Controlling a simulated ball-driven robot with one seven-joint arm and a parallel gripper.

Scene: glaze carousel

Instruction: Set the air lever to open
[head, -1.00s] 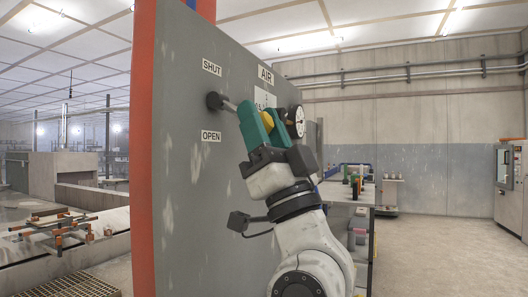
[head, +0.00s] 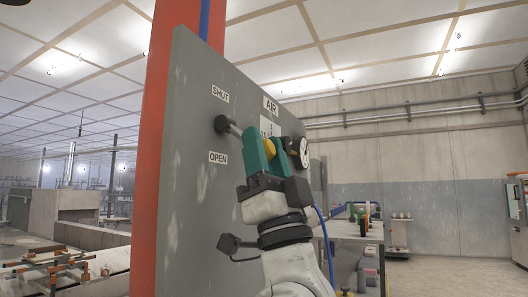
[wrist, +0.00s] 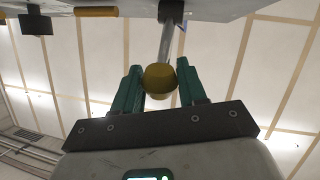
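The air lever (head: 233,129) is a grey rod on a dark round pivot on the grey panel (head: 195,205). Its pivot lies between the SHUT label (head: 220,94) above and the OPEN label (head: 218,158) below. The rod runs right and slightly down in the head view to a yellow knob (head: 269,146). My gripper (head: 266,149) has its green fingers on both sides of this knob. In the wrist view the knob (wrist: 160,77) fills the space between the fingers, which look shut on it. The rod's far end is partly hidden by a finger.
A round gauge (head: 299,152) is close right of my gripper, beneath the AIR label (head: 271,105). An orange post (head: 147,180) edges the panel on the left. A bench with coloured items (head: 358,228) stands behind to the right. Open floor lies at the far right.

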